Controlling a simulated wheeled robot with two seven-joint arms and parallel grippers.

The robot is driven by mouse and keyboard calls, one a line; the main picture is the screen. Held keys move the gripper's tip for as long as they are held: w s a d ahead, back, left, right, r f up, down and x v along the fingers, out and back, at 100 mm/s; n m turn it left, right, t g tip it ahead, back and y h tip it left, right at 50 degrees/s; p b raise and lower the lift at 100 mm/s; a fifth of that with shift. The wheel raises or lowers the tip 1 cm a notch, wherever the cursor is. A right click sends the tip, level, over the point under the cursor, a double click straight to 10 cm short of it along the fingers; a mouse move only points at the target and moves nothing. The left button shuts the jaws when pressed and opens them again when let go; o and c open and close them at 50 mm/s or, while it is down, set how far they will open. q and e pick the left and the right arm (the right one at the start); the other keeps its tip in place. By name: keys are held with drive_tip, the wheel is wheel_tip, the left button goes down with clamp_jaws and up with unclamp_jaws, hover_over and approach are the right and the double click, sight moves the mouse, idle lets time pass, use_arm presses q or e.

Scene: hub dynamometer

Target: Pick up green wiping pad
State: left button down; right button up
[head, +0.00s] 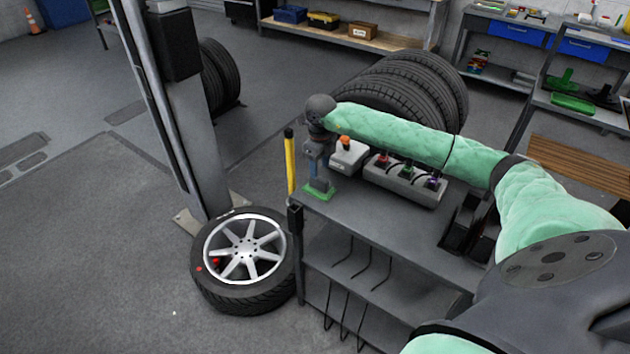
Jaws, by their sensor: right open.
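The green wiping pad (318,190) lies at the far left corner of the grey cart top (385,225). Only its lower green edge shows clearly; the rest is behind my gripper. My right gripper (317,172) points down directly over the pad, with its fingers open and low. Whether the fingers touch the pad, I cannot tell. My left gripper is out of view.
A white box with an orange top (347,155) stands close right of the gripper. A grey holder with coloured items (405,180) is beside it. A yellow post (290,162) rises at the cart's left edge. A wheel (245,262) lies on the floor.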

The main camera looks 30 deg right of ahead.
sight(319, 178)
drive_tip(key=shift+w+d+f, duration=0.3)
drive_tip(key=shift+w, duration=0.15)
drive_tip(key=shift+f, duration=0.25)
drive_tip(key=shift+s+a+f+b, duration=0.25)
drive_tip(key=shift+s+f+b, duration=0.1)
drive_tip(key=shift+s, duration=0.15)
drive_tip(key=f, duration=0.4)
drive_tip(key=shift+w+f+b, duration=0.2)
drive_tip(key=shift+f+b, duration=0.15)
drive_tip(key=shift+f, duration=0.4)
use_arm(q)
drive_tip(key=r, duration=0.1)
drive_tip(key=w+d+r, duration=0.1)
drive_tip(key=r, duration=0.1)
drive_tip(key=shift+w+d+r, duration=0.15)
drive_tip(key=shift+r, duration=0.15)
use_arm(e)
drive_tip(key=shift+f, duration=0.1)
clamp_jaws()
